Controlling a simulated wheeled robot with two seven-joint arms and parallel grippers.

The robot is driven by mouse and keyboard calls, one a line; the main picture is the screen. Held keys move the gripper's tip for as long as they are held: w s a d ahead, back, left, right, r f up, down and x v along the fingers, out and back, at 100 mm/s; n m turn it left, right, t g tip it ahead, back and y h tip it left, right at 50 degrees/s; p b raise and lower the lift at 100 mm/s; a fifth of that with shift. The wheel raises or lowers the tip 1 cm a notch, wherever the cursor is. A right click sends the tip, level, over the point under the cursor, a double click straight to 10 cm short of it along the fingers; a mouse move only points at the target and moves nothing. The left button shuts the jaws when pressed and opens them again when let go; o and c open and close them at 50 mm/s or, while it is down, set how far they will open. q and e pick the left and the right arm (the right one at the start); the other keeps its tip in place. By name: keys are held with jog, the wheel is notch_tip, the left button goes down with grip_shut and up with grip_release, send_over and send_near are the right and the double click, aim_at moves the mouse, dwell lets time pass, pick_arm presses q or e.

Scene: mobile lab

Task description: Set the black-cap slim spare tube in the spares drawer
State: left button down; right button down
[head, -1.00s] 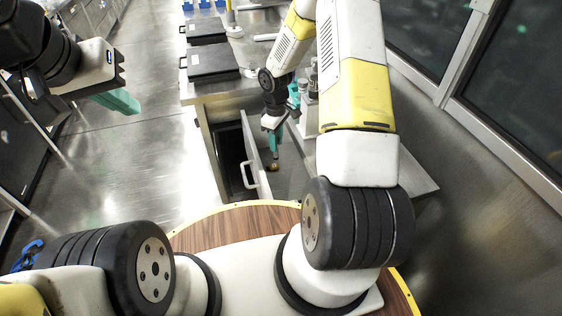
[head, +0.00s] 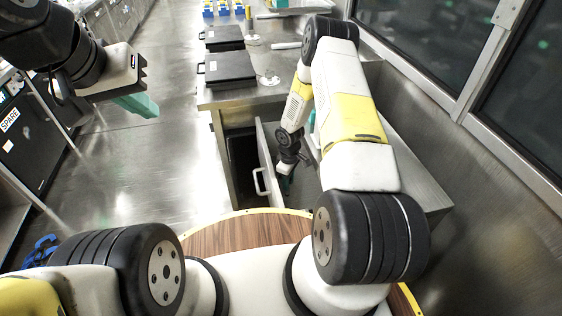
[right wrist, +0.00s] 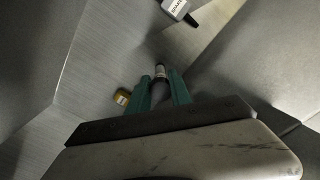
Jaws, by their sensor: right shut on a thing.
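My right gripper (head: 286,184) reaches down into the open drawer (head: 265,160) in the head view. In the right wrist view its green fingers (right wrist: 161,88) are shut on a slim tube (right wrist: 160,72) with a dark end and a pale label band. The tube is between the fingertips, close to the drawer's grey floor; I cannot tell whether it touches. In the head view the tube is hidden. My left gripper (head: 140,104) hangs at the upper left, away from the drawer; its green fingers overlap, so its opening is unclear.
A yellow-capped item (right wrist: 122,97) lies left of the fingers in the right wrist view. A labelled, dark-tipped object (right wrist: 177,9) shows at the top. Two black cases (head: 230,68) stand on the bench. A glass-panelled wall (head: 430,50) runs along the right.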

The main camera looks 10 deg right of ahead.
jog(key=shift+f, duration=1.05)
jog(key=shift+f, duration=0.15)
jog(key=c, duration=1.2)
grip_release()
jog(key=shift+o, duration=0.2)
